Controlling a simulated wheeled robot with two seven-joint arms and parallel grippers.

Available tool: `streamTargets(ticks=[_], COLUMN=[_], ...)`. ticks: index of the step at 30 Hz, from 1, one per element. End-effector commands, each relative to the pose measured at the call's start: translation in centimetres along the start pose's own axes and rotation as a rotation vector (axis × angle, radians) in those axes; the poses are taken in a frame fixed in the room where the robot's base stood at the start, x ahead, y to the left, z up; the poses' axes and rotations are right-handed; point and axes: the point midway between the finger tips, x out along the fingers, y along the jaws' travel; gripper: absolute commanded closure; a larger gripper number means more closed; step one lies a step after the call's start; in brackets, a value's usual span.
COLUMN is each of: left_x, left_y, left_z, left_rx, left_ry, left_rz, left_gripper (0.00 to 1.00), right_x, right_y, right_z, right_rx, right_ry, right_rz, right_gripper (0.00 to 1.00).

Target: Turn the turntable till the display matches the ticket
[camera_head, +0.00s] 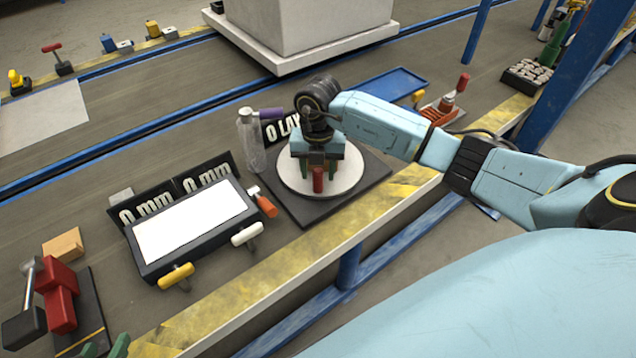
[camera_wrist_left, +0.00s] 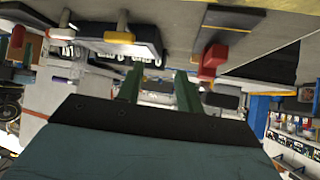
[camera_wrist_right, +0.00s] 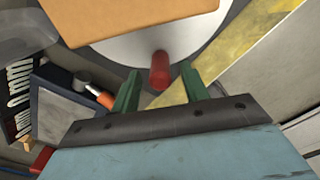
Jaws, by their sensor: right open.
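The white round turntable (camera_head: 348,178) sits on a dark square base (camera_head: 375,172). A red peg (camera_head: 318,181) stands near the disc's front edge; it also shows in the right wrist view (camera_wrist_right: 160,70). My right gripper (camera_head: 317,172) is over the disc, with its open green fingers on either side of the peg; contact cannot be told. A tan block (camera_wrist_right: 130,15) covers part of the disc in the right wrist view. My left gripper (camera_head: 104,350) is open and empty at the bottom left.
A clear bottle (camera_head: 251,145) stands close behind the turntable, beside a partly hidden dark sign (camera_head: 283,126). A red clamp-like tool (camera_head: 60,295) is at the left. A blue tray (camera_head: 395,84) lies behind my right arm. The yellow-striped table edge (camera_head: 300,250) runs along the front.

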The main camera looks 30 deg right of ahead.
Motion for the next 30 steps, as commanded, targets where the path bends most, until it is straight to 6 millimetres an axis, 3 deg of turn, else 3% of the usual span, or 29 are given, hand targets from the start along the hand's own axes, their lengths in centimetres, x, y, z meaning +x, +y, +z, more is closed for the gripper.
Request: streamTargets(ticks=[6, 12, 25, 30], left_x=[0.3, -0.1, -0.4, -0.4], left_y=[0.7, 1.2, 1.4, 1.4], left_z=[-3.7, -6.0, -6.9, -6.9], left_rx=[0.002, 0.002, 0.002, 0.002], left_ry=[0.215, 0.348, 0.401, 0.4], left_rz=[0.018, 0.03, 0.034, 0.034], left_gripper=[0.64, 0.64, 0.64, 0.64], right_x=[2.4, 3.5, 3.9, 3.9], right_y=[0.0, 0.0, 0.0, 0.0], right_z=[0.0, 0.0, 0.0, 0.0], right_rx=[0.0, 0.0, 0.0, 0.0], right_ry=[0.001, 0.002, 0.001, 0.001], right_rz=[-0.001, 0.0, 0.0, -0.001], right_gripper=[0.55, 0.55, 0.55, 0.76])
